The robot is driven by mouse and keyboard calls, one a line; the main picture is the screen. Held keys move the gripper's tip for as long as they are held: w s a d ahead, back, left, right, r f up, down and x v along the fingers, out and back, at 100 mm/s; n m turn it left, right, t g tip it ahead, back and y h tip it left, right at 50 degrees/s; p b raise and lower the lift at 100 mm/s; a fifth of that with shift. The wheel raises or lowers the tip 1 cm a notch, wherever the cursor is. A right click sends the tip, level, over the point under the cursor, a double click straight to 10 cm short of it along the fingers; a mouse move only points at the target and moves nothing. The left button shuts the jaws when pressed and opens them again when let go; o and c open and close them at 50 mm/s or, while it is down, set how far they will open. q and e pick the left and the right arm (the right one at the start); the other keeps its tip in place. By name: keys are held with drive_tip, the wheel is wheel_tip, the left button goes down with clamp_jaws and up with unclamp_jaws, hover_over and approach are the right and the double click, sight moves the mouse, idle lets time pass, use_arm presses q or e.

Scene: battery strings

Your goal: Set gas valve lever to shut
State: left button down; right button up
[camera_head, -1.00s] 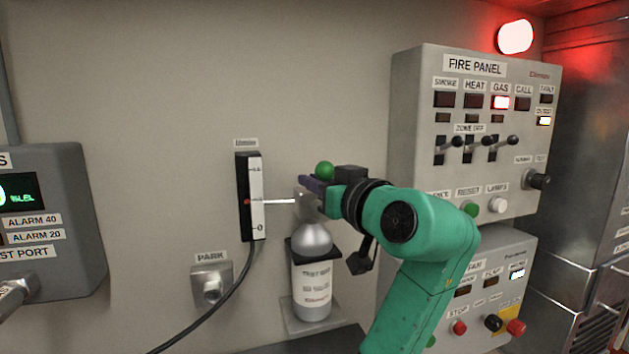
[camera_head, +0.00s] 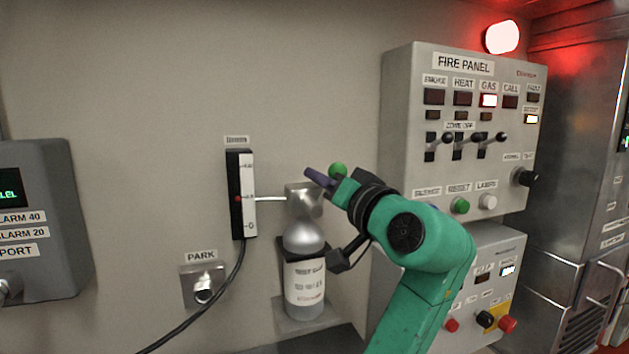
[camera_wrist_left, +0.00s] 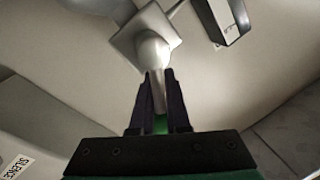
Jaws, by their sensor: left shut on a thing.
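The test gas bottle (camera_head: 304,283) stands upright on a wall bracket, with a square metal valve block (camera_head: 303,201) on top. The lever's green ball knob (camera_head: 338,170) shows beside the fingers of my left gripper (camera_head: 322,181), up and right of the block. In the left wrist view, the grey lever (camera_wrist_left: 158,92) runs from the rounded hub of the valve block (camera_wrist_left: 126,42) down between the dark fingers (camera_wrist_left: 160,100). The gripper is shut on the lever, with some green at the finger bases. The fingers hide part of the lever. My right gripper is out of view.
A thin tube runs left from the valve to a flow gauge (camera_head: 242,193). A PARK socket (camera_head: 203,286) is lower left. The grey fire panel (camera_head: 462,130) juts out right of my arm, its GAS lamp lit. A gas detector box (camera_head: 45,220) is at far left.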

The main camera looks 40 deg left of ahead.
use_arm(q)
drive_tip(key=shift+w+d+r+m, duration=0.1)
drive_tip(key=shift+d+r+m, duration=0.05)
drive_tip(key=shift+r+m, duration=0.2)
drive_tip(key=c, duration=0.9)
unclamp_jaws()
drive_tip(key=shift+c, duration=0.2)
drive_tip(key=shift+w+d+f, duration=0.2)
drive_tip(key=shift+d+f, duration=0.05)
drive_tip(key=b+v, duration=0.3)
drive_tip(key=v, duration=1.1)
drive_tip(key=shift+s+d+f+b, duration=0.15)
drive_tip(key=shift+d+f+b, duration=0.05)
drive_tip(key=shift+b, duration=0.15)
